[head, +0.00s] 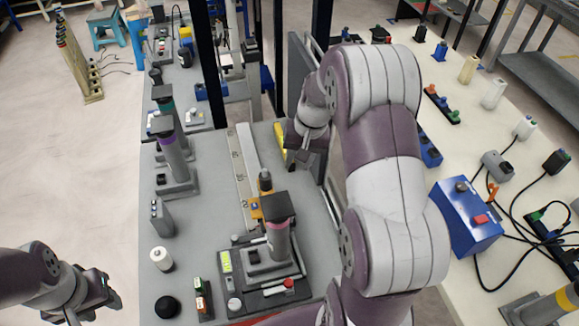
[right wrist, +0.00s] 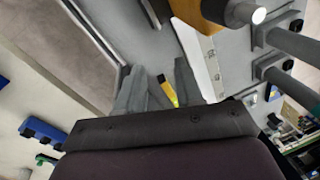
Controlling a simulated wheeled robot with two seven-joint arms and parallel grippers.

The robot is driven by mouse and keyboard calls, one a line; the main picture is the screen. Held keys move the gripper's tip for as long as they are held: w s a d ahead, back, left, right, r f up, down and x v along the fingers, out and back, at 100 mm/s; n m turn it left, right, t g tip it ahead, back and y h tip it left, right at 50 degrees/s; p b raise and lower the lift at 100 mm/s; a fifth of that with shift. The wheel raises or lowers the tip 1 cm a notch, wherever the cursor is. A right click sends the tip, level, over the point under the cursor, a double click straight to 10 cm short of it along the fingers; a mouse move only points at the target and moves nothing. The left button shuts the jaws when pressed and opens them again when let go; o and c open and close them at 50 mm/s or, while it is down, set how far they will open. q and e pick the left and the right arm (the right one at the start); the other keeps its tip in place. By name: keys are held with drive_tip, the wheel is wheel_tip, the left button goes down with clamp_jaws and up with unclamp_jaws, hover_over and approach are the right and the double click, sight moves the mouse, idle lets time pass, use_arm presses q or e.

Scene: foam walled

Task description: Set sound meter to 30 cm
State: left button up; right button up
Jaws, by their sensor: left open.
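What looks like the sound meter (head: 266,204), an orange body with a dark tip, stands at the near end of a pale rail with scale marks (head: 240,178). In the right wrist view a large orange body (right wrist: 203,10) shows at the top, beside the marked rail (right wrist: 205,62). My right gripper (head: 302,160) is over the bench, right of the rail and apart from the orange body. Its fingers (right wrist: 158,80) are spread. A thin yellow and dark piece (right wrist: 168,92) shows between them; I cannot tell its depth. My left gripper (head: 100,292) is open and empty, left of the bench.
A black-based device with a pinkish column (head: 277,240) stands at the bench front. Grey columns with purple (head: 172,155) and green bands line the left. A white spool (head: 161,258) and black dome (head: 167,307) stand front left. Bench between rail and left columns is mostly clear.

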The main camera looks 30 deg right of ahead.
drive_tip(key=s+a+f+n, duration=0.1)
drive_tip(key=f, duration=0.3)
drive_tip(key=s+a+f+n+p, duration=0.1)
drive_tip(key=f, duration=0.2)
drive_tip(key=a+f+n, duration=0.1)
drive_tip(key=f, duration=0.3)
drive_tip(key=shift+s+f+g+y, duration=0.3)
drive_tip(key=shift+s+g, duration=0.1)
use_arm(q)
drive_tip(key=shift+s+d+r, duration=0.15)
drive_tip(key=shift+s+r, duration=0.6)
drive_tip(key=shift+r, duration=0.2)
use_arm(e)
drive_tip(key=shift+w+f, duration=0.2)
clamp_jaws()
